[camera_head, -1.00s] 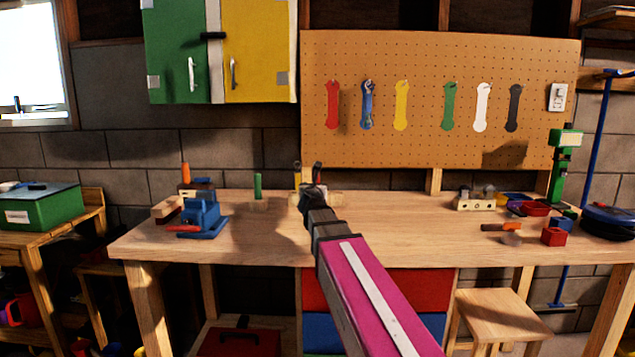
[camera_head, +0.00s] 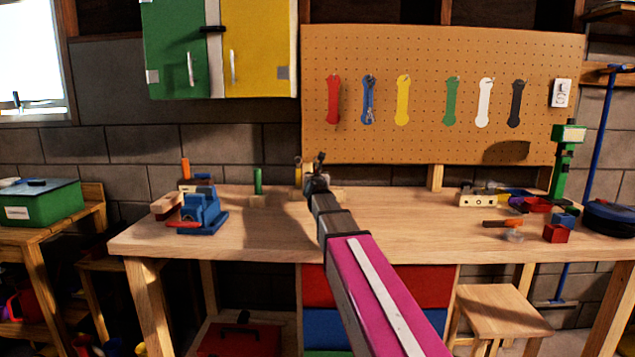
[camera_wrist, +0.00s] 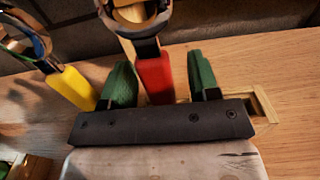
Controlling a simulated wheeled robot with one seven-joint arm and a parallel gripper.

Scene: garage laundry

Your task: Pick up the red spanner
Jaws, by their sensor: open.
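The red spanner's red handle (camera_wrist: 156,80) shows in the wrist view, with a grey ringed head above it. It stands upright in or behind a wooden holder (camera_wrist: 264,106) on the workbench. My gripper (camera_wrist: 161,78) is open, its two green fingers on either side of the handle. The left finger looks close to the handle; a gap shows at the right finger. I cannot tell whether either touches it. In the head view, my gripper (camera_head: 318,182) is at the back of the bench and mostly hides the spanner.
A yellow-handled tool (camera_wrist: 71,88) stands just left of my gripper. A green-handled tool (camera_head: 258,181) and a blue vise (camera_head: 203,211) are farther left on the workbench (camera_head: 270,235). A pegboard (camera_head: 430,145) with coloured spanner shapes is behind. The bench's middle right is clear.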

